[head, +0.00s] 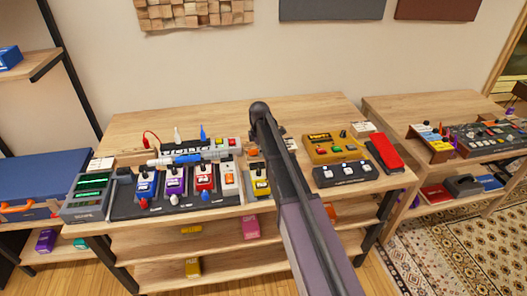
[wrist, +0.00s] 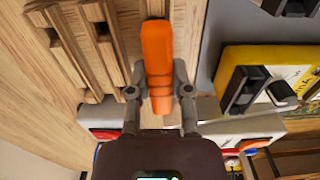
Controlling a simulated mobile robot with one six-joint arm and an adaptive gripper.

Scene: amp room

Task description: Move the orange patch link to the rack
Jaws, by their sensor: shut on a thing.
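The orange patch link (wrist: 157,50) is a smooth orange piece between the fingers of my gripper (wrist: 160,92) in the wrist view. The fingers close on it from both sides near its lower end. A light wooden piece with several slots (wrist: 62,45), which looks like the rack, lies left of the link in the wrist view. I cannot tell whether the link touches the wood. In the head view my arm covers the middle of the table, and I cannot make out the gripper, link or rack there.
A yellow pedal (wrist: 270,75) stands close right of the link in the wrist view. In the head view, a pedalboard (head: 155,207) with several pedals is left of my arm. A mustard-yellow box (head: 325,148) and a red pedal (head: 384,152) are right.

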